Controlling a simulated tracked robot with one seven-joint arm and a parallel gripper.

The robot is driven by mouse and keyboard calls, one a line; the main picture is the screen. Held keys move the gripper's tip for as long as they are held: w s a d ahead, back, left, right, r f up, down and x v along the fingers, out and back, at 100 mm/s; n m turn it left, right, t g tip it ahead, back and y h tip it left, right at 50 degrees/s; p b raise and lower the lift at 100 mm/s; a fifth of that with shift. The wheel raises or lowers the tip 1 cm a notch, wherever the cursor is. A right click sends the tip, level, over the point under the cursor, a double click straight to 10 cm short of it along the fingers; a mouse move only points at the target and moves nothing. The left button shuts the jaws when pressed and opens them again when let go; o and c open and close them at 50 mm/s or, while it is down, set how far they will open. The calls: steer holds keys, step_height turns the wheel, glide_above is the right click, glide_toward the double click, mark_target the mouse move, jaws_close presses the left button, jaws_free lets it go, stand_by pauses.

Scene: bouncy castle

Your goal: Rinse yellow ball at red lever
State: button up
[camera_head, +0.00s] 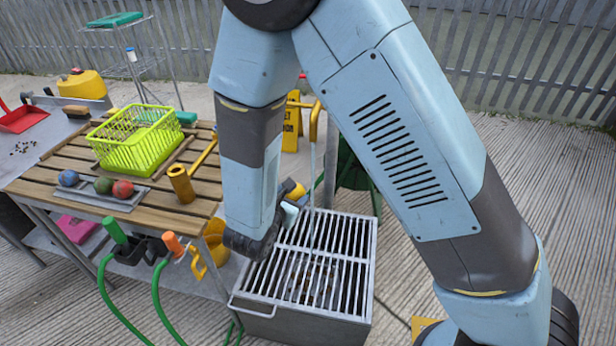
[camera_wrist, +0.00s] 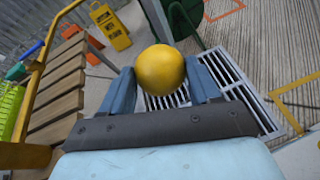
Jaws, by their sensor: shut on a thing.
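My gripper (camera_head: 291,203) is shut on the yellow ball (camera_head: 297,191), above the metal grate at the front middle. In the wrist view the yellow ball (camera_wrist: 160,69) sits between the two blue fingers and is fully visible from this side. A yellow bent spout (camera_head: 315,112) stands behind my arm. A pale, thin vertical streak, looking like running water, drops from it to the grate, close to the right of the ball. I cannot tell if it touches the ball. A small red piece, likely the red lever (camera_head: 303,77), shows above the spout, mostly hidden by my arm.
The slatted grate (camera_head: 345,262) covers a metal basin. Left of it, a wooden table (camera_head: 160,200) holds a lime basket (camera_head: 137,140) and a tray with blue, green and red balls. Hoses with green and orange nozzles hang at its front. A yellow wet-floor sign (camera_wrist: 110,27) stands behind.

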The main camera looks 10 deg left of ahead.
steer(key=shift+r, duration=0.1)
steer(key=s+a+r, duration=0.2)
steer(key=s+r, duration=0.2)
steer(key=shift+s+a, duration=0.15)
steer(key=shift+s, duration=0.1)
stand_by(0.5)
steer(key=shift+f, duration=0.1)
stand_by(0.3)
